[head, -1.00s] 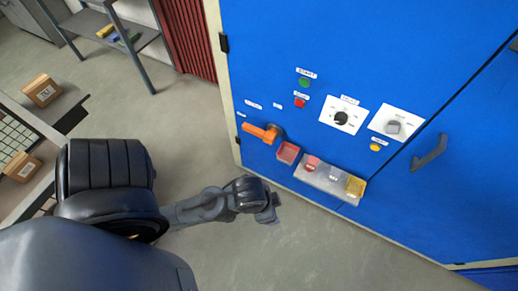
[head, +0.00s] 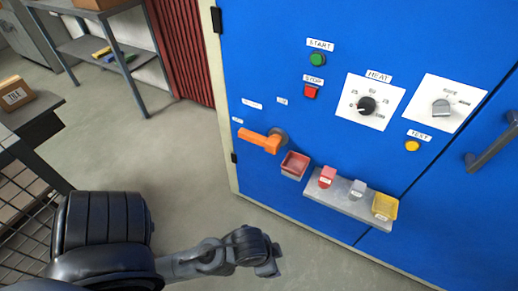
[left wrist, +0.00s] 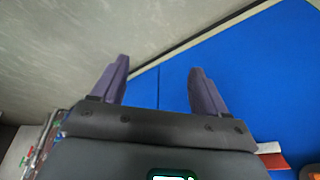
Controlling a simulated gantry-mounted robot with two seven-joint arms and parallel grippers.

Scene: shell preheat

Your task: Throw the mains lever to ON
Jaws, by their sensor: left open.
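The orange mains lever (head: 260,141) sits on a grey hub at the left side of the blue cabinet door (head: 300,215). Its handle points left and slightly up from the hub. My left gripper (head: 272,262) is below the lever in the head view, apart from it and from the cabinet. The left wrist view shows its two dark fingers (left wrist: 158,82) spread wide with nothing between them, with floor and blue cabinet beyond. The lever does not clearly show in the left wrist view. My right gripper is out of view.
A red bin (head: 294,165) hangs right of the lever. A shelf (head: 340,203) holds red and grey items and a yellow bin (head: 385,206). Green start (head: 317,60) and red stop (head: 310,92) buttons and a heat dial (head: 367,105) are above. A box (head: 14,93) stands at left.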

